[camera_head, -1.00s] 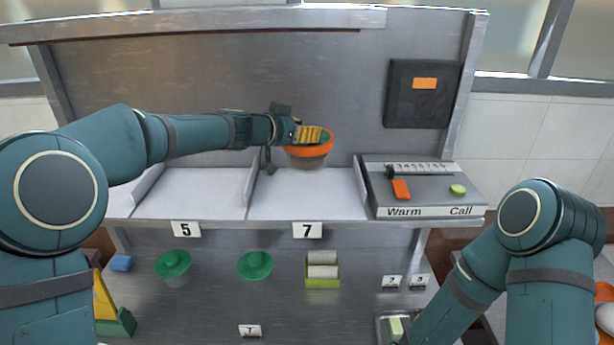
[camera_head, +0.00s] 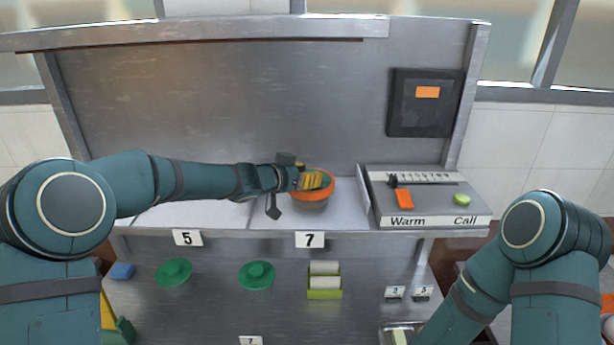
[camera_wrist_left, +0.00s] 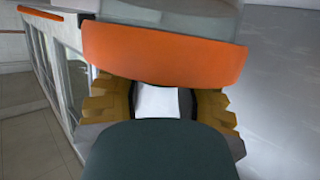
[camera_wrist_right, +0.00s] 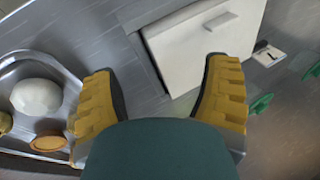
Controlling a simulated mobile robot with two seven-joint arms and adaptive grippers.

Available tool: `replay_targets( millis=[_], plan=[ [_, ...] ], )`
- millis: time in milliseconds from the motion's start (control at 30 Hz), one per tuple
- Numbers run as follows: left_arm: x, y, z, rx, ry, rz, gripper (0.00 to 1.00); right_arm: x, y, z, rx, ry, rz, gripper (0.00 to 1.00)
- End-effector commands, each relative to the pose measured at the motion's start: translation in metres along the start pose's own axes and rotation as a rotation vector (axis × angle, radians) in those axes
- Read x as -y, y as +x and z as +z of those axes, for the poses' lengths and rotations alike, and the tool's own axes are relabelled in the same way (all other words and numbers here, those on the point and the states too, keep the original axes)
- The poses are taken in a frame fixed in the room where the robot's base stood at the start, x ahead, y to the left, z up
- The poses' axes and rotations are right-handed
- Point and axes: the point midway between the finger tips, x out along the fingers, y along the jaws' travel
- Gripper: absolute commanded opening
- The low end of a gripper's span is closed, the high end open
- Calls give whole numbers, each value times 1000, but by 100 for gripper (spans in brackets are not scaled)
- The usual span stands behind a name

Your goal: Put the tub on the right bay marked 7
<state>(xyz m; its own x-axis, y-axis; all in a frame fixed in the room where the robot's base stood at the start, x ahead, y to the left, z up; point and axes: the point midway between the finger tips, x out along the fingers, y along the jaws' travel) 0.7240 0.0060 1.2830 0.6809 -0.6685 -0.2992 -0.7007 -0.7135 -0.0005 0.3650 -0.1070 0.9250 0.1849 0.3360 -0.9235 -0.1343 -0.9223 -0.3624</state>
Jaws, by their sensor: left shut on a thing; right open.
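The tub (camera_head: 312,203) has a grey body, a broad orange band and a green top. It is at the bay (camera_head: 350,213) above the label 7 (camera_head: 309,240). My left gripper (camera_head: 311,181) is shut on the tub's rim from the left, and the tub looks upright. I cannot tell whether its base touches the bay floor. In the left wrist view, the orange band (camera_wrist_left: 165,52) lies across the fingers. My right gripper (camera_wrist_right: 163,72) is open and empty in the right wrist view; its fingers are out of the head view.
The bay marked 5 (camera_head: 187,238) lies to the left. A control box (camera_head: 428,208) reading Warm and Call borders bay 7 on the right. Green lids (camera_head: 257,274) and a green holder (camera_head: 324,294) are below. A metal tray (camera_wrist_right: 50,75) with food is near my right gripper.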

Motion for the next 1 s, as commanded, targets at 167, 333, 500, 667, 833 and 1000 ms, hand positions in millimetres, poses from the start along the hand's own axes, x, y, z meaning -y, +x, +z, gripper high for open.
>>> replay_targets(
  millis=[167,333,500,667,833,1000],
  plan=[
    [0,0,-2,-3,1,1,0,0,-1,0,0,0,0,76],
    [0,1,2,0,2,1,50,0,1,0,0,0,0,76],
    [0,1,2,0,1,1,68,0,0,0,0,0,0,76],
    [0,1,1,0,1,1,68,0,0,0,0,0,0,76],
    [0,-7,-2,-1,0,-1,68,0,-1,0,0,0,0,76],
    [0,-36,-2,0,2,-2,68,0,-1,0,0,0,0,76]
  ],
)
